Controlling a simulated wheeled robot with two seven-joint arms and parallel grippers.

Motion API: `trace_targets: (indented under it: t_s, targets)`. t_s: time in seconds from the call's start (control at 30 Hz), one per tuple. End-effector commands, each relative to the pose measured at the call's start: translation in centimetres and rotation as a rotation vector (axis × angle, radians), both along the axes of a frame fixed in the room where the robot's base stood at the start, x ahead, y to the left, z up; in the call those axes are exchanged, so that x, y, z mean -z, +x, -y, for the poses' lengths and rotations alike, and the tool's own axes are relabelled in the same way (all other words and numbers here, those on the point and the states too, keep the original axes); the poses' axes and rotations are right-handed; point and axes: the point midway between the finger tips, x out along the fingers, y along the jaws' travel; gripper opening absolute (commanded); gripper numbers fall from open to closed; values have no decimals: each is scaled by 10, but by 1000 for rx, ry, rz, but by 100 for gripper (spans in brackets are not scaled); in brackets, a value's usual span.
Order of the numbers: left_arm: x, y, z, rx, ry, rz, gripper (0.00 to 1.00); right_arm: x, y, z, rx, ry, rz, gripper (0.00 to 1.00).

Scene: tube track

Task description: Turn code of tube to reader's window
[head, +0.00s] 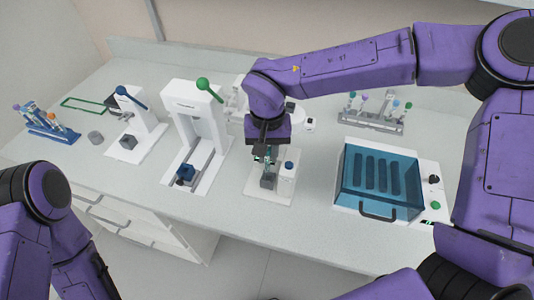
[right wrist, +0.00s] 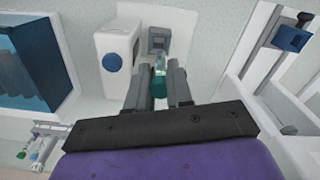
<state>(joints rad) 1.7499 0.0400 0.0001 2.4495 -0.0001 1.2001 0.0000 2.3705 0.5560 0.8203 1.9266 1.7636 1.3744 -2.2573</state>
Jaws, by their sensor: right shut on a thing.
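My right gripper (head: 267,155) points down over the white reader base (head: 258,192). It is shut on a tube with a teal cap (right wrist: 160,84), whose clear body shows just beyond the cap in the right wrist view (right wrist: 160,63). The tube is upright over the grey holder (head: 267,182); I cannot tell whether it sits in it. The reader's white housing with a blue button (right wrist: 114,62) stands beside the holder, to the right of it in the head view. No code on the tube is visible, and the reader's window cannot be made out. My left gripper is not visible.
A white press with a green-knobbed lever (head: 190,120) stands left of the reader, and a blue-levered device (head: 135,132) beyond it. A blue-lidded box (head: 380,180) is at right. Tube racks stand at far left (head: 50,133) and back right (head: 372,122).

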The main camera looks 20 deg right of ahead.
Motion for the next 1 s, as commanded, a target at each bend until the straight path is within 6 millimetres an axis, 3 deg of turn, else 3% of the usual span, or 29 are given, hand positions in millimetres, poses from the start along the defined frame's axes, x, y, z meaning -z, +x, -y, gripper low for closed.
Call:
trace_targets:
  t_s: [0.03, 0.17, 1.0]
  targets:
    - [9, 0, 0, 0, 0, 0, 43, 8, 0, 0, 0, 0, 1, 0]
    - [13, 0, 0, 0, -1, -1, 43, 9, 0, 0, 1, 0, 0, 0]
    - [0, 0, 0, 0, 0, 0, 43, 10, -3, 0, 1, 0, -1, 0]
